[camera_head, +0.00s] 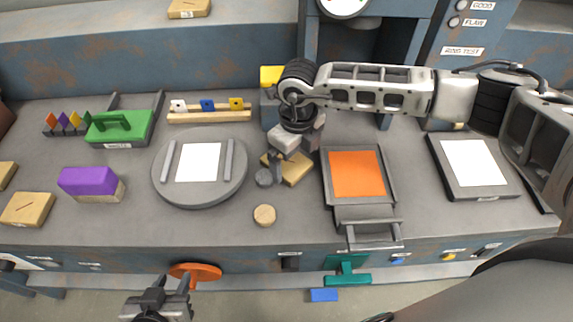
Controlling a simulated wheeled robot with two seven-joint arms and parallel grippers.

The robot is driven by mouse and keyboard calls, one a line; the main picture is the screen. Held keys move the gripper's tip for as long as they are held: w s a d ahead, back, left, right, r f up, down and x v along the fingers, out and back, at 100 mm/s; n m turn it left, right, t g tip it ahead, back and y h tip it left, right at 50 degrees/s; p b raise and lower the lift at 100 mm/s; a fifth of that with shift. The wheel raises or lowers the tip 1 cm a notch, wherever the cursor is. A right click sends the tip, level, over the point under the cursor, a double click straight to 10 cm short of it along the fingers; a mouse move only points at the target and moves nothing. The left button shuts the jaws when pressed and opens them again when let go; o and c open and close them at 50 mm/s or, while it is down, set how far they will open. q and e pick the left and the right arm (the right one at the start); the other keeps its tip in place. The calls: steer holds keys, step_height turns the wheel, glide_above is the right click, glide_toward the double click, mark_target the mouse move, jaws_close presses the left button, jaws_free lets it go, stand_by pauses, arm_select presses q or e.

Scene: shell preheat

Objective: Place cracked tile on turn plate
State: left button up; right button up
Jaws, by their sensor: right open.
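The turn plate (164,187) is a round grey disc left of centre, with a white square and two grey bars on top. No tile lies on it. A tan tile (297,172) lies on the bench just right of it, partly hidden by my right gripper (271,170), which is open low over it. I cannot tell whether they touch, or see a crack there. Another tan tile (28,209) at the far left has a dark line across its top. My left gripper (173,281) is open and empty, in front of the bench's front edge.
A purple-topped block (88,183), green box (120,129) and peg rack (209,112) stand around the plate's left and back. A round wooden piece (265,215) lies in front. An orange-floored tray (357,174) and white-topped pad (472,163) lie right.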

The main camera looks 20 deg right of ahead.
step_height(320, 180, down, 3)
steer(key=shift+r+b, duration=0.15)
steer(key=shift+b, duration=0.35)
steer(key=shift+r, duration=0.1)
steer(key=c, duration=1.2)
steer(key=shift+c, duration=0.8)
steer(key=shift+w+r, duration=0.1)
steer(key=shift+r, duration=0.05)
